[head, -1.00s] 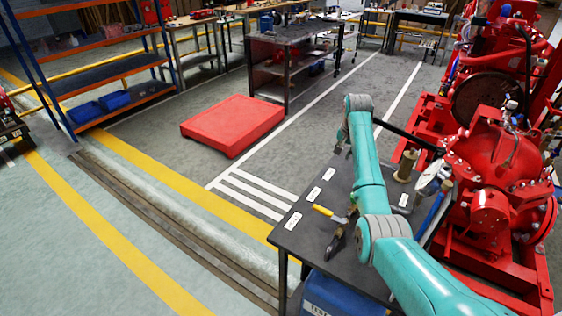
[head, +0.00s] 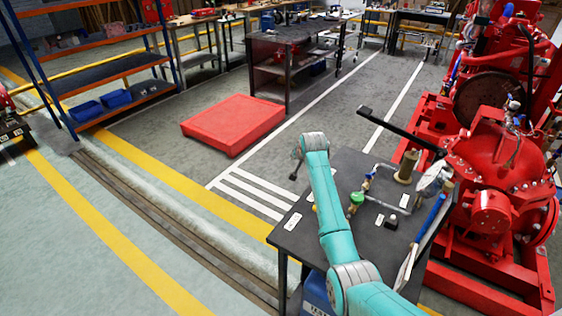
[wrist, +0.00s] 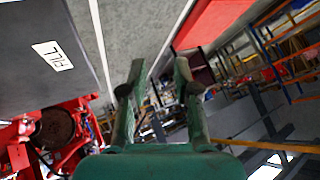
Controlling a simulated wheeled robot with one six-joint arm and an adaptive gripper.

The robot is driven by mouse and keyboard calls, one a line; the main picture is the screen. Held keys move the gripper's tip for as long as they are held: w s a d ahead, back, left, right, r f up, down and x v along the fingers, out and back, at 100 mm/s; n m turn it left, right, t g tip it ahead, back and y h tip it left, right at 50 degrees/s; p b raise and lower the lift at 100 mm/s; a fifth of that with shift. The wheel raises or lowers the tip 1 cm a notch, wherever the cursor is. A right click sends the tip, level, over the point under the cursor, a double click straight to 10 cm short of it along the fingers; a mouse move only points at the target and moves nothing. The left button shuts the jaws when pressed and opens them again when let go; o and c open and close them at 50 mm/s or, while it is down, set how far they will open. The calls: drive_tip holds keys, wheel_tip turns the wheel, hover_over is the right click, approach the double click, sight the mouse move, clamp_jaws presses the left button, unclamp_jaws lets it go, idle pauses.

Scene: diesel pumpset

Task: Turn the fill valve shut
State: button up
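In the head view a pipe assembly on the dark bench (head: 285,238) carries a blue-handled fitting (head: 368,184), a green knob (head: 356,199) and a black knob (head: 391,223). I cannot tell which is the fill valve. In the wrist view a white label reading FILL (wrist: 53,55) lies on the dark benchtop; no valve shows beside it. My gripper (wrist: 160,75) has its two fingers apart with nothing between them. In the head view my gripper (head: 294,174) is small, past the bench's far-left edge, and my arm hides part of the benchtop.
Red pump machinery (head: 490,160) stands right of the bench. A brass-coloured cylinder (head: 406,167) and a blue-handled tool (head: 431,217) are at the bench's right side. A low red platform (head: 232,124) lies on the floor beyond; floor around it is clear.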

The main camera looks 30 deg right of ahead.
drive_tip(key=w+a+t, duration=0.2)
drive_tip(key=a, duration=0.4)
drive_tip(key=shift+w+a+f+n, duration=0.2)
drive_tip(key=shift+w+n, duration=0.1)
drive_tip(key=shift+n, duration=0.1)
